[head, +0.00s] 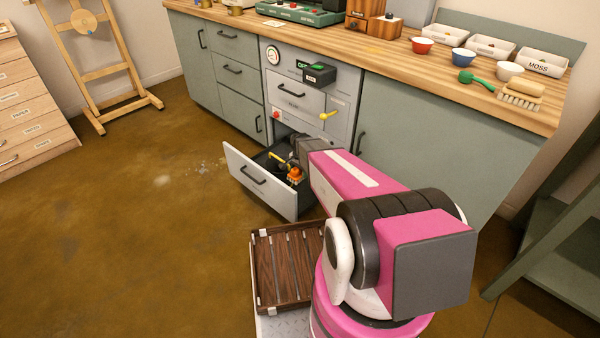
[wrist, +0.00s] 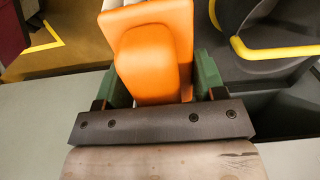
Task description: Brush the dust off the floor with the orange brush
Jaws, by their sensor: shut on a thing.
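The orange brush (wrist: 150,50) sits between the two green fingers of my gripper (wrist: 155,82) in the wrist view, and the gripper is shut on it. In the head view the orange brush (head: 296,174) shows at the open drawer (head: 262,189), beside the end of my arm. I cannot tell whether the brush touches the drawer. Its bristles are not clearly visible. Pale dust (head: 205,169) lies on the brown floor (head: 110,235) left of the drawer, with a whitish patch (head: 162,181) farther left.
The drawer's raised front stands between the brush and the dusty floor. A wooden slatted tray (head: 259,270) is in front of the drawer. The wooden counter (head: 390,68) holds cups, bins and a pale-bristled brush (head: 520,97). An easel (head: 98,70) stands at the left; the left floor is open.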

